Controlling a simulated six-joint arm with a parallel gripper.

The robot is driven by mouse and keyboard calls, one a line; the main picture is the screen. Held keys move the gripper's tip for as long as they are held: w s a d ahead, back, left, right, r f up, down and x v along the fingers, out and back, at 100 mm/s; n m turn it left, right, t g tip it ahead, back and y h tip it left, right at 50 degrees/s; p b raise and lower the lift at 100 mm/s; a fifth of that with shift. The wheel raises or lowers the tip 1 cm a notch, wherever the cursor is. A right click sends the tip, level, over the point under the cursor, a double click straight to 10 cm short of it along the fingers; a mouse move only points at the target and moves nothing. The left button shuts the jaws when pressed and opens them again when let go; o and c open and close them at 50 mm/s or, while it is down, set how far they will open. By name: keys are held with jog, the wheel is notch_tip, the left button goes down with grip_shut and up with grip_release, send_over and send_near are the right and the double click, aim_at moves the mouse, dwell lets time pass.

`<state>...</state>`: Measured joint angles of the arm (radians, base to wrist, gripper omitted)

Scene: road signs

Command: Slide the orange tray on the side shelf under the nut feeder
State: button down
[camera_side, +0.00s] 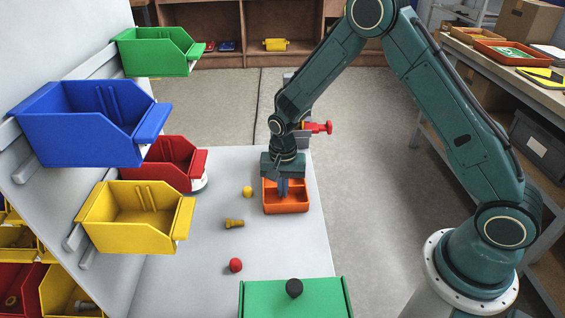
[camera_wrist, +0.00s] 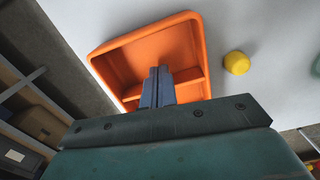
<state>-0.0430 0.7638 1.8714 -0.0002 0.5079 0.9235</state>
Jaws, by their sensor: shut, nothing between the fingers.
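The orange tray (camera_side: 287,208) sits on the grey work surface, near its right edge. It is open on top, has a divider, and looks empty in the part that shows; it also fills the upper middle of the wrist view (camera_wrist: 125,45). My gripper (camera_side: 284,195) points down over the tray, its fingers shut together with nothing between them. In the wrist view the fingertips (camera_wrist: 158,72) overlap the tray's inside near the divider. I cannot tell whether they touch it. I cannot make out a nut feeder for certain; a red fitting (camera_side: 319,127) shows behind my arm.
A yellow nut (camera_side: 247,191), a brass-coloured bolt (camera_side: 234,223) and a red ball-like piece (camera_side: 236,265) lie left of the tray. A green box (camera_side: 318,298) with a black knob stands in front. Blue (camera_side: 75,135), green, red and yellow bins hang at left.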

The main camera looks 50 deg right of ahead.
jog(key=shift+f, duration=0.2)
jog(key=shift+w, duration=0.1)
jog(key=shift+w+d, duration=1.2)
jog(key=shift+d, duration=0.3)
jog(key=shift+r, duration=0.1)
notch_tip(320, 180, up, 10)
